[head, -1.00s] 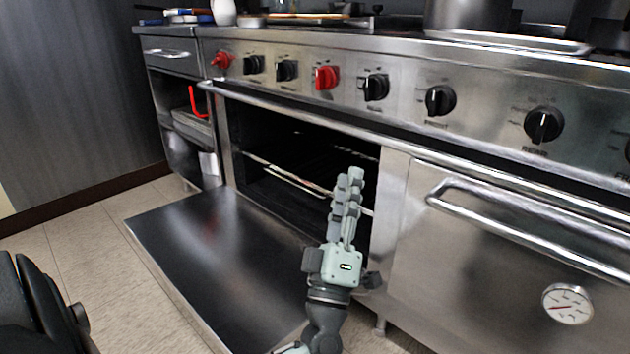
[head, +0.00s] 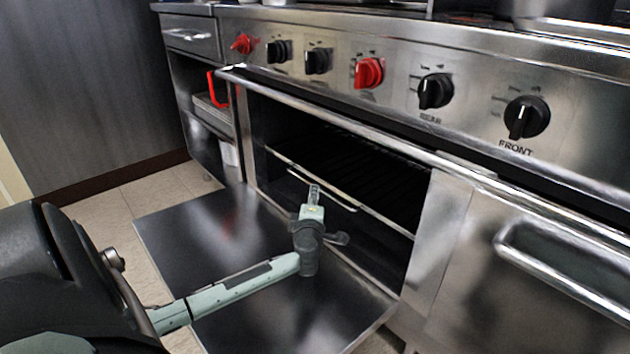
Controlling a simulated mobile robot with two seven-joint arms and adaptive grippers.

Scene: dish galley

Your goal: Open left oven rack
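The left oven is open, with its door (head: 235,240) folded down flat in front of it. The oven rack (head: 375,165) is a dark wire grid inside the opening, with a bright front rail and a lower front bar running across the mouth. My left gripper (head: 314,192) is above the lowered door, its fingertips near the middle of the rack's front bar. The fingers are seen nearly edge-on, so their gap is hidden, and I cannot tell if they touch the bar. My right gripper is out of view.
The closed right oven door with its bar handle (head: 560,270) is at right. Red and black knobs (head: 370,73) line the panel above. An open shelf unit with a red handle (head: 217,90) stands left of the oven. Tiled floor (head: 110,215) is clear at left.

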